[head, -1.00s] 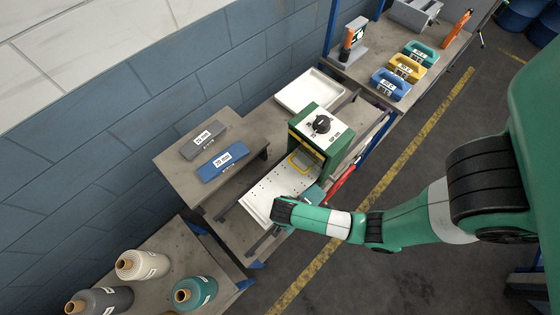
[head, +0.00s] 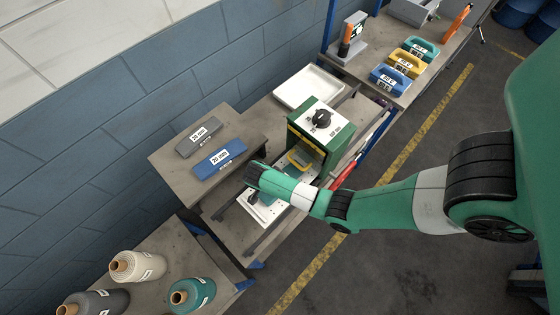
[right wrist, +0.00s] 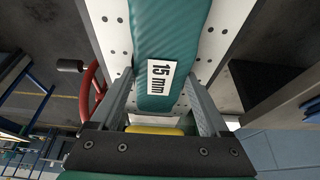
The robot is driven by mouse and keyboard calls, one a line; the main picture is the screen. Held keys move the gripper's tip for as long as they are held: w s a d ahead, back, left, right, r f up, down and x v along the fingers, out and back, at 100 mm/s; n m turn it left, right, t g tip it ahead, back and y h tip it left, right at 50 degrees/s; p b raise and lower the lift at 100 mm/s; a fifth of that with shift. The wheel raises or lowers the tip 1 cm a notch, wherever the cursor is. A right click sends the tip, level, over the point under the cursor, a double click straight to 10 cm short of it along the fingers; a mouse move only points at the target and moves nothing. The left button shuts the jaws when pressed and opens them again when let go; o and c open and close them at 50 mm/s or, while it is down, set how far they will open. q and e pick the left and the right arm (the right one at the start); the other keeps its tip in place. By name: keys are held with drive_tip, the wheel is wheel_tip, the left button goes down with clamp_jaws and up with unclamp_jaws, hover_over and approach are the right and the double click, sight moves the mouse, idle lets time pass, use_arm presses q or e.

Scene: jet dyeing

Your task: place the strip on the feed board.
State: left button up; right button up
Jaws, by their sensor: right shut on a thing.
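The teal strip (right wrist: 168,30) with a white "15 mm" label lies between the two fingers of my right gripper (right wrist: 158,84), which is shut on it. In the right wrist view the strip runs lengthwise over the white, perforated feed board (right wrist: 112,30), with board showing on both sides. I cannot tell whether the strip touches the board. In the head view the feed board (head: 262,213) projects from the green machine (head: 320,133), and my right arm covers its middle and most of the strip. My left gripper is out of view.
A grey block (head: 199,136) and a blue "20 mm" block (head: 219,158) lie on the side table (head: 165,160). A white tray (head: 308,87) sits behind the machine.

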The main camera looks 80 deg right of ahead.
drive_tip(key=shift+f, duration=0.15)
drive_tip(key=o, duration=1.4)
drive_tip(key=shift+c, duration=0.2)
drive_tip(key=p+v, duration=0.4)
drive_tip(key=v, duration=0.8)
